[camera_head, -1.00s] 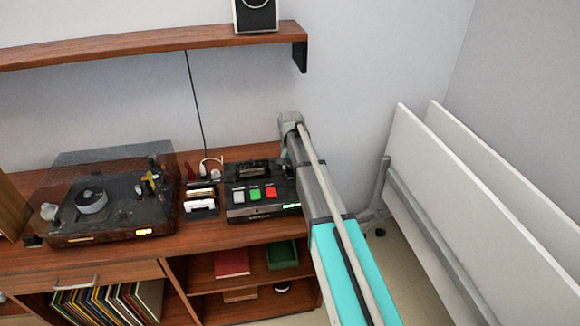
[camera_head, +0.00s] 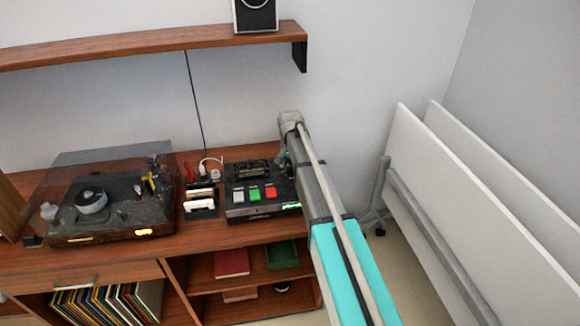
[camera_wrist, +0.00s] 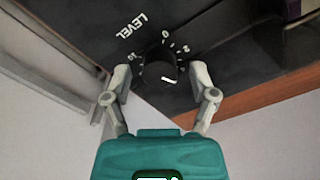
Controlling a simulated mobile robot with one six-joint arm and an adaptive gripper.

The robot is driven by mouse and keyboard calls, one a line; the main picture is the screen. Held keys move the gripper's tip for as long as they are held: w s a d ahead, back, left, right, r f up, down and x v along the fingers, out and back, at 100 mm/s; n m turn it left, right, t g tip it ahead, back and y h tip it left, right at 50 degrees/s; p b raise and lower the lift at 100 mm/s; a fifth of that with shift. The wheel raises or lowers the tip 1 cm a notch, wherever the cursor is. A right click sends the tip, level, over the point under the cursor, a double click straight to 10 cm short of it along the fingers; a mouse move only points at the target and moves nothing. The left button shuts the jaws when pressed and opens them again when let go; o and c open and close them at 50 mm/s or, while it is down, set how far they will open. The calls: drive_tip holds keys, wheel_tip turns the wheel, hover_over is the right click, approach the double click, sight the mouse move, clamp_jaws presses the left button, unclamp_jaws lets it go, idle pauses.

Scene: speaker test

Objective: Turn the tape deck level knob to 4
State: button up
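The tape deck (camera_head: 236,212) stands on the cabinet top in the head view, with white, green and red buttons. Its right side is hidden behind my arm. In the wrist view, the black level knob (camera_wrist: 153,73) sits on a dark panel marked LEVEL, with 0, 2 and 10 readable around it. Its white mark points to the lower right; other numbers are hidden or unclear. My gripper (camera_wrist: 161,74) is open, with one finger on each side of the knob and small gaps visible. My gripper is hidden in the head view.
A turntable (camera_head: 110,200) stands left of the deck, with small white items (camera_head: 200,205) between. A shelf (camera_head: 150,45) with a speaker (camera_head: 255,15) is above. White panels (camera_head: 455,200) stand to the right.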

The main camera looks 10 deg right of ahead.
sight(289, 166)
drive_tip(key=shift+n, duration=0.4)
drive_tip(key=n, duration=0.4)
drive_tip(key=shift+a+n, duration=0.1)
drive_tip(key=shift+n, duration=0.3)
drive_tip(key=n, duration=1)
drive_tip(key=shift+a, duration=0.1)
drive_tip(key=n, duration=0.6)
drive_tip(key=shift+s, duration=0.1)
wheel_tip(289, 166, up, 14)
drive_tip(key=p, duration=1.4)
drive_tip(key=s+f+m+b, duration=0.4)
drive_tip(key=s+m, duration=0.1)
drive_tip(key=s, duration=0.5)
drive_tip(key=s+f+m+b, duration=0.5)
drive_tip(key=s, duration=0.5)
drive_tip(key=s+f+m+b, duration=0.4)
drive_tip(key=s+m, duration=0.1)
drive_tip(key=s, duration=0.5)
drive_tip(key=shift+f+b, duration=0.35)
drive_tip(key=shift+s, duration=0.1)
